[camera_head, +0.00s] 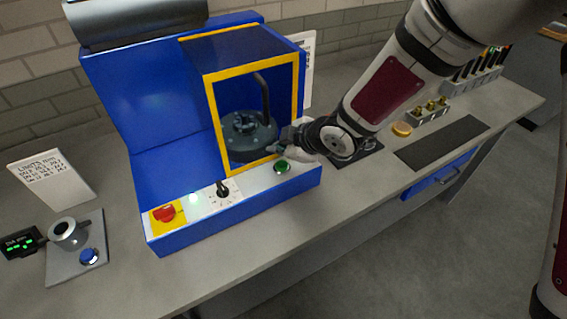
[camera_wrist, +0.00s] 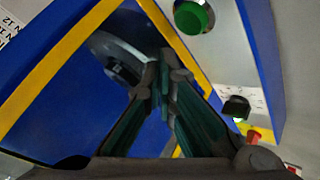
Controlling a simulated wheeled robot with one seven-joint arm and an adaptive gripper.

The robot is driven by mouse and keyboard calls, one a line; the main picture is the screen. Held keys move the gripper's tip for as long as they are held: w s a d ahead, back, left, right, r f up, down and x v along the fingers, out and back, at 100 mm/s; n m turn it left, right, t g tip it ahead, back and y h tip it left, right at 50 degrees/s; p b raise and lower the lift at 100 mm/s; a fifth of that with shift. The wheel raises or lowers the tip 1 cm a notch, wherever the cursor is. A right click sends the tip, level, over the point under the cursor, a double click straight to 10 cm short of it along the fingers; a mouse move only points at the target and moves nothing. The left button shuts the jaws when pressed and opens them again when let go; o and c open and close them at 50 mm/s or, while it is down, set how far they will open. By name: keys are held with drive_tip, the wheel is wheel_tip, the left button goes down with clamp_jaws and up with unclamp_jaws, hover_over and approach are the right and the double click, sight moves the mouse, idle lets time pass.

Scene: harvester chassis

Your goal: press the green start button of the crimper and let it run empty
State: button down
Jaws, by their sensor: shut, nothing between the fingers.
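The crimper (camera_head: 125,100) is a blue machine on the bench, with a yellow-framed guard over a dark round die head (camera_head: 245,130). Its green start button (camera_head: 281,167) sits on the pale front panel, right of the black knob (camera_head: 222,190). The button shows at the top of the wrist view (camera_wrist: 190,17). My gripper (camera_head: 288,148) is beside the guard's right edge, close to the button. In the wrist view its fingers (camera_wrist: 165,65) are shut and empty, pointing toward the yellow frame, apart from the button in the picture. Contact with the frame cannot be told.
A red stop button (camera_head: 163,213) on yellow and a lit green spot (camera_head: 195,198) are at the panel's left. A gauge cup (camera_head: 68,232) and limits sign (camera_head: 52,178) stand left. Brass fittings (camera_head: 428,112) and a dark mat (camera_head: 442,142) lie right. The front bench strip is clear.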

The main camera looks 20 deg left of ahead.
sight(280, 166)
drive_tip(key=shift+f+b, duration=0.3)
drive_tip(key=shift+f, duration=0.8)
drive_tip(key=shift+f, duration=0.15)
idle(0.6)
drive_tip(key=shift+f, duration=0.25)
drive_tip(key=shift+f+b, duration=0.4)
drive_tip(key=shift+f, duration=0.1)
idle(0.6)
drive_tip(key=shift+r, duration=0.95)
drive_tip(key=shift+r+p, duration=0.1)
drive_tip(key=shift+p, duration=0.2)
drive_tip(key=shift+r+p, duration=0.8)
drive_tip(key=shift+r, duration=1.6)
